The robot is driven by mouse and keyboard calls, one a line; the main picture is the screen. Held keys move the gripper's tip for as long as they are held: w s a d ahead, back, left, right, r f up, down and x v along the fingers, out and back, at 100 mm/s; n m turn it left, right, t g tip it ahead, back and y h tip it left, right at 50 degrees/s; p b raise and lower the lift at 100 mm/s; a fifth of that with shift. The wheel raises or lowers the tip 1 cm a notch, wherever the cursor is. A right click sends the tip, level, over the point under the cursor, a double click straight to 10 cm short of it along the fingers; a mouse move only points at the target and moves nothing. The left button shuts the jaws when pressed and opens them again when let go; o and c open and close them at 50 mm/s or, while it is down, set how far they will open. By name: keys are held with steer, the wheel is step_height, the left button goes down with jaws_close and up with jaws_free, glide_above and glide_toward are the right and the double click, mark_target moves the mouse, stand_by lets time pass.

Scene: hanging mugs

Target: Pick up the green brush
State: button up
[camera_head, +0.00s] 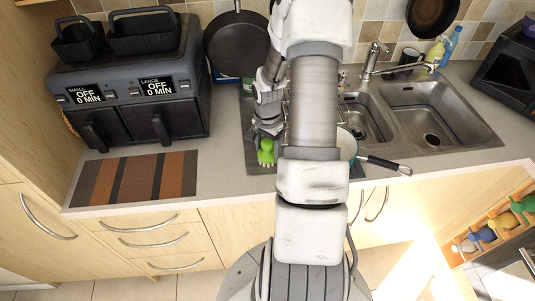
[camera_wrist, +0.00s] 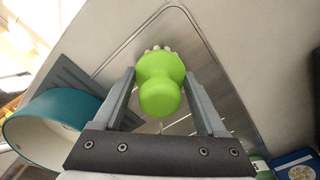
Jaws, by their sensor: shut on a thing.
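The green brush (camera_wrist: 160,80) has a round knob handle and pale bristles. In the wrist view it sits between the two fingers of my gripper (camera_wrist: 160,95), which is shut on it. In the head view the brush (camera_head: 265,152) shows below my gripper (camera_head: 266,132), over the counter beside the sink. The bristles point away from the wrist camera. Whether they touch the surface beneath, I cannot tell.
A teal pot (camera_wrist: 45,125) is left of my gripper in the wrist view. The double sink (camera_head: 425,112) is at the right. A dual air fryer (camera_head: 135,85) and a striped mat (camera_head: 135,178) are at the left. A frying pan (camera_head: 236,45) stands behind.

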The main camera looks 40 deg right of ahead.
mark_target(268, 141)
steer(key=shift+r, duration=0.8)
step_height(268, 141, up, 2)
steer(key=shift+r+b, duration=0.25)
steer(key=shift+b, duration=0.05)
steer(key=s+d+r+b, duration=0.1)
steer(key=s+d+r, duration=0.5)
steer(key=d, duration=0.4)
steer(key=shift+r, duration=0.5)
